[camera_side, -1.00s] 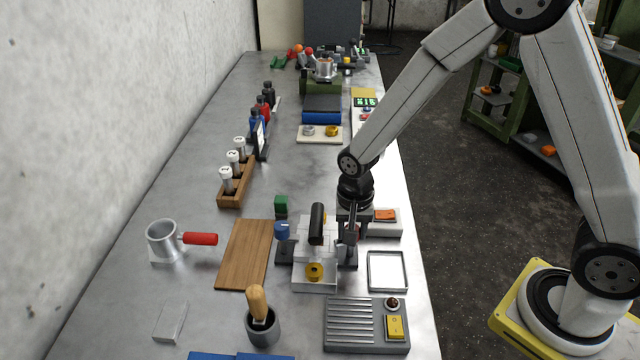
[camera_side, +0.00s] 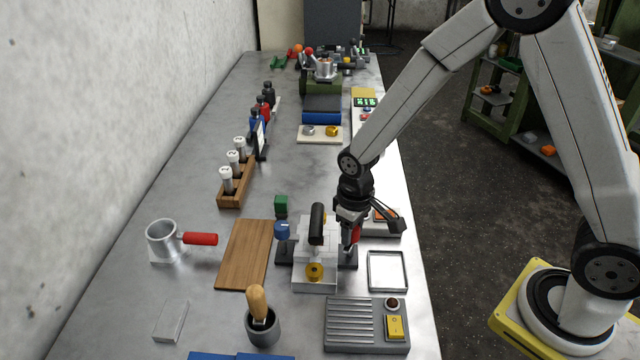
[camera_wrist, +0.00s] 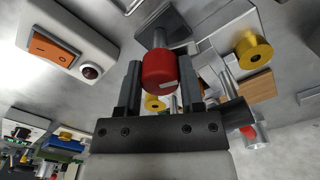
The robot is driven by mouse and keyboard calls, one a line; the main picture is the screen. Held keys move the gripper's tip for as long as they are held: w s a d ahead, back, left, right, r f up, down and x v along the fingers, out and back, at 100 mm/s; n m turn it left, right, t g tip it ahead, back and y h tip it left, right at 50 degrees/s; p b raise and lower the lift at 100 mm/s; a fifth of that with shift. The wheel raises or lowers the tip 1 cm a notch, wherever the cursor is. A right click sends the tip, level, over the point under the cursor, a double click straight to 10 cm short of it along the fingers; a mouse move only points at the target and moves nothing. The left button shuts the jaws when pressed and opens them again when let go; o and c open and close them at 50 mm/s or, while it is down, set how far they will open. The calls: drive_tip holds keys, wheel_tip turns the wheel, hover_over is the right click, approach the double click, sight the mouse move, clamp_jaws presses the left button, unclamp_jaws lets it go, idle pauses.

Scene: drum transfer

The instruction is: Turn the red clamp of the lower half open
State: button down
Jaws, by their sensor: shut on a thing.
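The lower half is a pale grey block (camera_side: 315,282) on the bench, with a yellow knob (camera_side: 314,267) on its near face. A black bar handle (camera_side: 317,224) stands over its top. The red clamp (camera_side: 356,234) is at the block's right side, beside a black foot. My gripper (camera_side: 352,228) comes down on that side. In the wrist view the red clamp (camera_wrist: 160,70) sits between the two dark fingers, and my gripper (camera_wrist: 161,78) is shut on it. The yellow knob (camera_wrist: 253,50) shows to the right there. The clamp's pivot is mostly hidden.
A white box with an orange switch (camera_wrist: 55,46) is close by my gripper. An empty square tray (camera_side: 387,285) and a grey ribbed panel (camera_side: 353,325) lie nearer the camera.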

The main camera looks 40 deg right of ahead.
drive_tip(key=shift+n, duration=1.9)
drive_tip(key=shift+c, duration=1.1)
unclamp_jaws()
drive_tip(key=shift+r, duration=0.1)
drive_tip(key=shift+r, duration=3.85)
